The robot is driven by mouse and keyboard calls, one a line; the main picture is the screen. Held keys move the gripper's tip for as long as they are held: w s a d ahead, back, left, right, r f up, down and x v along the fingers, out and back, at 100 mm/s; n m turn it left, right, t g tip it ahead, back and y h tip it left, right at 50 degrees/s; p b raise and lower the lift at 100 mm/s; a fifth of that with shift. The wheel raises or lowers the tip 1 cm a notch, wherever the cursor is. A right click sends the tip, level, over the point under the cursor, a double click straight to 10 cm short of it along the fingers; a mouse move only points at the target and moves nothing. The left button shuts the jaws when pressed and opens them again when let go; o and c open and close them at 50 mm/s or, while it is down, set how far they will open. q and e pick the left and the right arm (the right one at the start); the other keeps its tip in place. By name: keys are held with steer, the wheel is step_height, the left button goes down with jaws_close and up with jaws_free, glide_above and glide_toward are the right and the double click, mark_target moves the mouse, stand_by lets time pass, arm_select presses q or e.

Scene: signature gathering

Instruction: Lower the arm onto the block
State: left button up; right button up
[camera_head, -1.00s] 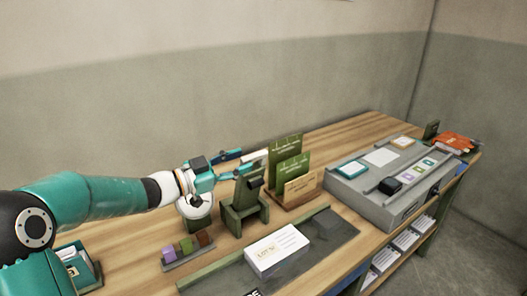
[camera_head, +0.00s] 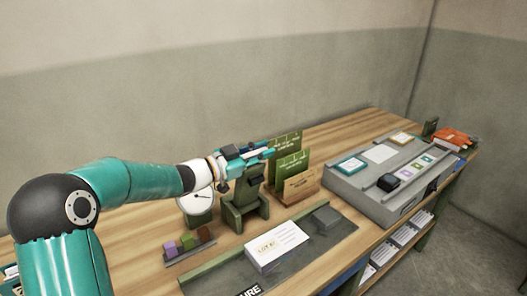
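The dark green stand (camera_head: 241,208) stands upright mid-table. Which part of it is its arm I cannot tell. A pale block-like stack (camera_head: 276,249), with lettering on its top, lies on the dark grey mat (camera_head: 222,276) in front of the stand. A small dark grey block (camera_head: 326,218) sits at the mat's right end. My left gripper (camera_head: 271,153) is above the top of the green stand, its fingers pointing right. Its fingers overlap the green card rack behind, so their gap and any contact with the stand are unclear. My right gripper is out of view.
A white-faced dial (camera_head: 198,203) stands left of the stand. A small tray (camera_head: 190,246) with coloured blocks is in front of it. Green cards (camera_head: 290,167) stand in a rack behind the stand. A grey sorting unit (camera_head: 374,198) fills the right side of the table.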

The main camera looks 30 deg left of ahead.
arm_select(q)
jaws_close()
